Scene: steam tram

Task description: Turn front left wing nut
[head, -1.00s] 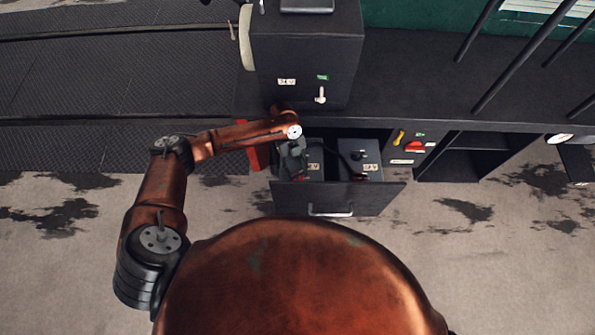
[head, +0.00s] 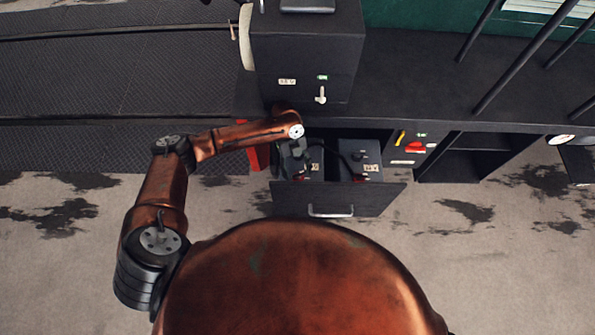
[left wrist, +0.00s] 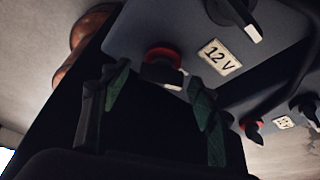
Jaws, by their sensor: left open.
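Two dark grey batteries sit in the open drawer (head: 340,200). The left battery (head: 312,168) carries a 12 V label (left wrist: 220,57), a black terminal (left wrist: 232,12) and a red-based terminal with a wing nut (left wrist: 163,68). My left gripper (left wrist: 157,80) is open, with its green-padded fingers on either side of that red terminal's wing nut in the left wrist view; I cannot tell whether they touch it. In the head view, my left gripper (head: 297,162) is dark and partly hidden by my wrist above the left battery. My right gripper is not in view.
The right battery (head: 361,158) has its own red terminal (left wrist: 252,128). A dark cable arches between the batteries. A black box with a small lever (head: 320,95) stands above the drawer. A red switch (head: 415,147) is to the right, and an open shelf beyond it.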

